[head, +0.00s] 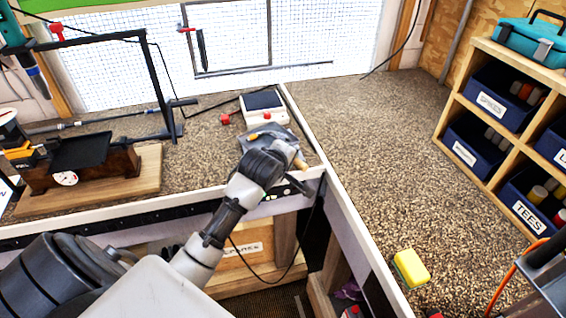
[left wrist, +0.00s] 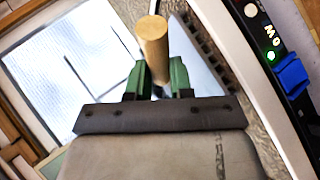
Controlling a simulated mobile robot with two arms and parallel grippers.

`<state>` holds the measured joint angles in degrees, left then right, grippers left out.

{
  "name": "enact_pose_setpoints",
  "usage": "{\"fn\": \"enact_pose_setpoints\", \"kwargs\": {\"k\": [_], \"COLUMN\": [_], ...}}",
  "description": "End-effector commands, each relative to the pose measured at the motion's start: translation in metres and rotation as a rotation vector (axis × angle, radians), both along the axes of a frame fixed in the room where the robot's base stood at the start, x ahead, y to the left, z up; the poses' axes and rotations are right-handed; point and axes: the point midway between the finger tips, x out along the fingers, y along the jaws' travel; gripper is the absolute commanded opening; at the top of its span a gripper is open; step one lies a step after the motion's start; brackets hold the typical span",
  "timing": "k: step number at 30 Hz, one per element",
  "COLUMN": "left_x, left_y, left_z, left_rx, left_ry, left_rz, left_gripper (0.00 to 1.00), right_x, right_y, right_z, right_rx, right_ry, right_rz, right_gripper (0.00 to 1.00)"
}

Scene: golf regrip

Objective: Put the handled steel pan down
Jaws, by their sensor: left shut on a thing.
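The handled steel pan (head: 272,133) is a grey flat pan at the inner corner of the bench in the head view. Its light wooden handle shows at its right side, partly covered by my gripper. In the left wrist view the wooden handle (left wrist: 153,42) stands between the green fingers, and a grey face of the pan (left wrist: 192,62) shows behind it. My left gripper (head: 286,162) is shut on the handle; it also shows in the left wrist view (left wrist: 156,78). The pan's underside is hidden, so I cannot tell whether it touches the bench. My right gripper is not clearly visible.
A white device with a dark top (head: 262,105) stands just behind the pan. A wooden-based machine (head: 85,170) stands at left. A low white rim (head: 345,215) edges the gravel-textured surface at right, where a yellow sponge (head: 411,268) lies. A cubby shelf (head: 480,135) stands beyond.

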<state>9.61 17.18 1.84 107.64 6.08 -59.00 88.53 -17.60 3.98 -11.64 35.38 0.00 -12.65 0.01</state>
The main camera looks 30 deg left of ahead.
Motion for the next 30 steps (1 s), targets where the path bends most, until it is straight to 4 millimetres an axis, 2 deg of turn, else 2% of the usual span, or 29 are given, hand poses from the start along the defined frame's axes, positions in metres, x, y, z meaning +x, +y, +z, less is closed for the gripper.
{"fn": "enact_pose_setpoints", "kwargs": {"k": [3,7,10,18,29,30], "left_x": [0.010,0.015,0.016,0.016,0.016,0.015], "left_y": [0.018,0.026,0.028,0.027,0.027,0.027], "left_z": [-0.009,-0.016,-0.022,-0.056,-0.060,-0.061], "left_rx": [0.003,0.001,0.000,0.003,0.000,-0.001], "left_ry": [-0.002,-0.005,-0.003,-0.004,-0.005,-0.001], "left_rz": [0.000,-0.001,-0.002,-0.002,-0.002,-0.002], "left_gripper": [0.00,0.00,0.00,0.00,0.00,0.26], "right_x": [0.002,0.005,0.007,0.007,0.008,0.008], "right_y": [-0.001,-0.005,-0.008,-0.011,-0.010,-0.010], "right_z": [0.004,0.005,0.007,0.014,0.013,0.013], "right_rx": [-0.002,-0.006,-0.009,-0.013,-0.013,-0.013], "right_ry": [-0.002,-0.006,-0.009,-0.011,-0.012,-0.012], "right_rz": [0.001,0.001,0.002,0.000,0.000,0.000], "right_gripper": [0.43,0.43,0.43,0.43,0.43,0.43]}}
